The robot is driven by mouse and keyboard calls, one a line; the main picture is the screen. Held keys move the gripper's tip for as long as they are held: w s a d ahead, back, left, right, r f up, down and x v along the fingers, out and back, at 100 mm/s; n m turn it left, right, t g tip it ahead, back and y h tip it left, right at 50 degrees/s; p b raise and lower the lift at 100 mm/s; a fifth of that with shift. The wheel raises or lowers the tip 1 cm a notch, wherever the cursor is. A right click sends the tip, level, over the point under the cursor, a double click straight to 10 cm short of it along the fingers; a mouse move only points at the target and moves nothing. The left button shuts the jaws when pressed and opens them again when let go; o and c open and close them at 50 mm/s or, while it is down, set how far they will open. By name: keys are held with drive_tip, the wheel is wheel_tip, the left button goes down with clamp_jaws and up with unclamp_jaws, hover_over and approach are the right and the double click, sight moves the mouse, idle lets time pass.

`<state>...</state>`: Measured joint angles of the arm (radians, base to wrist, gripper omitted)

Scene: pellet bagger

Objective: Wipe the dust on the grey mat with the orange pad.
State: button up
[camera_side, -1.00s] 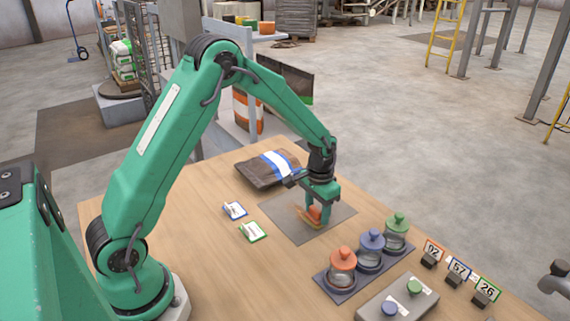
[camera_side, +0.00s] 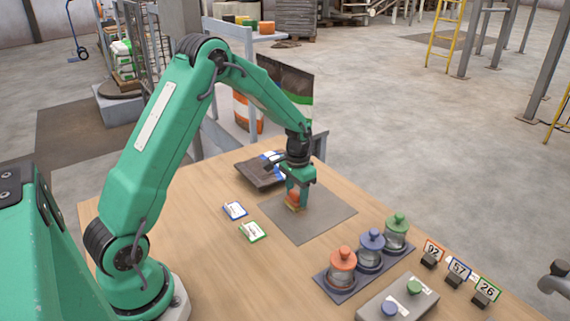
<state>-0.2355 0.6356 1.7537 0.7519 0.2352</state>
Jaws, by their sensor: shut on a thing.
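The grey mat (camera_side: 322,218) lies flat on the wooden table, right of its middle. My gripper (camera_side: 296,201) is over the mat's upper left part, pointing down. It is shut on the orange pad (camera_side: 293,199), which is low at the mat and seems to touch it. The pad is partly hidden by the gripper's fingers. I see no clear dust on the bare part of the mat; what lies under the pad is hidden.
A dark bag (camera_side: 255,172) with a blue and white band lies just behind the mat, close to my gripper. Two small cards (camera_side: 235,210) lie to the left. Lidded jars on a tray (camera_side: 340,293), number signs (camera_side: 459,269) and a grey box (camera_side: 410,301) stand at the front right.

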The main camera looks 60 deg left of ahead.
drive_tip(key=shift+a, duration=1.25)
wheel_tip(320, 180, up, 8)
drive_tip(key=shift+r, duration=0.15)
drive_tip(key=shift+d, duration=0.1)
